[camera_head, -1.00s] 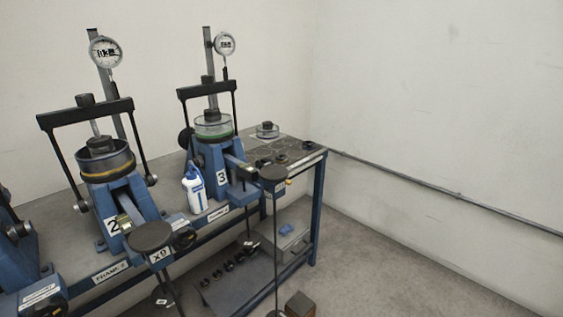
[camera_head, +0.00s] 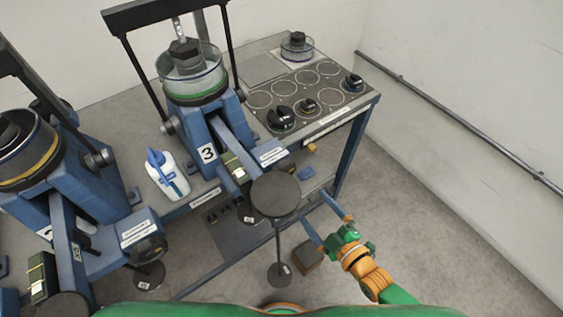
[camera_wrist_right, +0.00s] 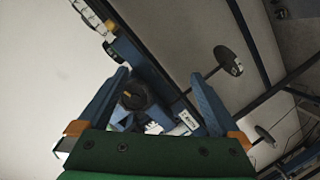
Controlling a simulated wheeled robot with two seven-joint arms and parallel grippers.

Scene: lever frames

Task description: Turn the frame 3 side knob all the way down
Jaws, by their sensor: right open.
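Frame 3 (camera_head: 207,153) is a blue stand with a "3" plate, a clear cup on top and a lever arm reaching toward me. Its side knob is not clear in the head view, where the round black hanger plate (camera_head: 275,194) covers part of that side. In the right wrist view a dark round knob (camera_wrist_right: 135,96) with a small yellowish mark shows between the fingers, beyond their tips. My right gripper (camera_head: 314,208) is open and empty, just right of the hanger plate; its two blue fingers also frame the right wrist view (camera_wrist_right: 160,76). My left gripper is out of view.
A white bottle (camera_head: 168,177) stands left of frame 3. Frame 2 (camera_head: 78,185) is farther left. A dark panel (camera_head: 318,88) with ringed spots and black weights lies at the bench's right end. The hanger rod drops beside my right gripper. Floor to the right is clear.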

